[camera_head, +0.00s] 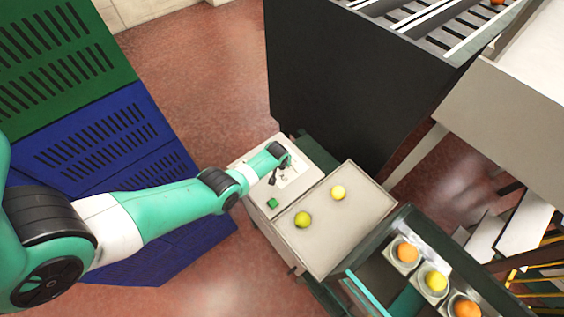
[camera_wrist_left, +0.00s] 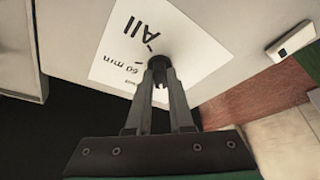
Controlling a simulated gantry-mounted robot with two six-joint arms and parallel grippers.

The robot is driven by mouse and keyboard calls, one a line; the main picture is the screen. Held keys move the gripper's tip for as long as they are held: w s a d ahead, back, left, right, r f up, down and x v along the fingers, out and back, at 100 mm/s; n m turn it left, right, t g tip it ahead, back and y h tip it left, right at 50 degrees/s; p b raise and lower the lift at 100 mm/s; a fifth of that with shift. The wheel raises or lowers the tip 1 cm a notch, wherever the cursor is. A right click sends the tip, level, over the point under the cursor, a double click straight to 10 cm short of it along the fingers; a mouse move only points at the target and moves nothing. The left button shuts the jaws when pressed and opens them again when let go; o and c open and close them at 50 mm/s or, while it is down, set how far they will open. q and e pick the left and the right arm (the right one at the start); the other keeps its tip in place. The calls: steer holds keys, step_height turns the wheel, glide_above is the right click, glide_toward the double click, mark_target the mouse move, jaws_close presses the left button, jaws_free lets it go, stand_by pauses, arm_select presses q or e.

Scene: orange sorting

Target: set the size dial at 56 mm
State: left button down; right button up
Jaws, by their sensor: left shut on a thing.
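A size dial (camera_wrist_left: 158,61) with a small dark knob sits on a white label plate (camera_wrist_left: 117,50) in the left wrist view. The printed marks "All" and "60 mm" can be read on the plate, and another mark near the fingers is partly hidden. My left gripper (camera_wrist_left: 160,72) is shut on the knob, its two fingers on either side of it. The fingers hide much of the knob, so I cannot tell which mark it points at. In the head view, my left arm reaches over the pale control box, and the plate (camera_head: 292,174) shows under the wrist.
A green button (camera_head: 272,203) is on the box. A dark-framed conveyor (camera_head: 407,222) holds fruit in cups at the lower right. Blue crates (camera_head: 110,140) and a large black cabinet (camera_head: 340,75) stand nearby.

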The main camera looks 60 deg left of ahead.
arm_select(q)
steer(key=m, duration=0.1)
steer(key=m+t+h, duration=0.1)
steer(key=m, duration=0.1)
steer(key=shift+s+a+m, duration=0.15)
steer(key=shift+a+m, duration=0.05)
steer(key=shift+m, duration=0.1)
steer(key=shift+s+a+m+t+h+b, duration=0.1)
steer(key=shift+m+t+h+b, duration=0.4)
steer(key=shift+m, duration=1.6)
steer(key=shift+h, duration=0.3)
steer(key=c, duration=0.8)
jaws_free()
